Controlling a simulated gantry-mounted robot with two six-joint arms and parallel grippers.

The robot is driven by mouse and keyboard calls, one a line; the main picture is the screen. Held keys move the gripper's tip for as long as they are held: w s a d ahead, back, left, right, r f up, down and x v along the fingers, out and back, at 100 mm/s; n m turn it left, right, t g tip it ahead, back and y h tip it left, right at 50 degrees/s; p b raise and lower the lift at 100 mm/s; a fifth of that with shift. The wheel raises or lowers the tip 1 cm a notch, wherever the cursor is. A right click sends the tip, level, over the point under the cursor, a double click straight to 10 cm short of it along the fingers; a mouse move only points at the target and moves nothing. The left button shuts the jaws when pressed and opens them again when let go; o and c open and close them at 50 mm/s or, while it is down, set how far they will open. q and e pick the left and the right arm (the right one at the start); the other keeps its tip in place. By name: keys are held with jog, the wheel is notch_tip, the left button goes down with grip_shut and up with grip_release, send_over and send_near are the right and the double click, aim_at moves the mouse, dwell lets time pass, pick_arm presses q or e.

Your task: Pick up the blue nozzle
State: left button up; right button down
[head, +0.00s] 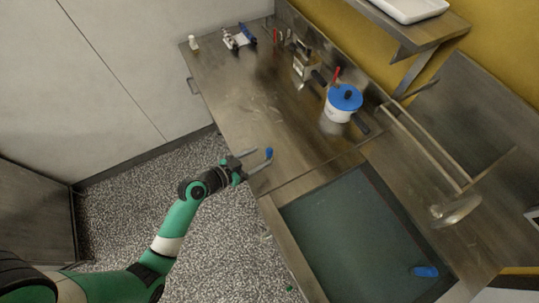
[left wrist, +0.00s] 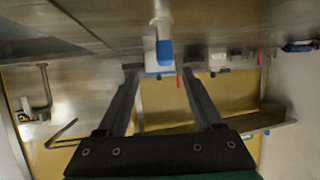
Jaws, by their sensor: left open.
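My left gripper (head: 261,155) is open, reaching over the worktop edge from the left. I see no contact between fingers and nozzle. My right gripper is in neither view.
A white pot with a blue lid (head: 345,98) stands at the back of the worktop. A dark green recessed panel (head: 345,235) holds another blue object (head: 426,271). A small bottle (head: 194,43) stands at the far left corner.

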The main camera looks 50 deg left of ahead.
aim_at(270, 152)
pick_arm(q)
jog(key=x, duration=0.4)
jog(key=shift+w, duration=0.3)
jog(key=x, duration=0.1)
jog(key=b+x, duration=0.1)
jog(key=x, duration=0.1)
jog(key=b+x, duration=0.1)
jog(key=x, duration=0.1)
jog(key=shift+a+f, duration=0.4)
grip_shut()
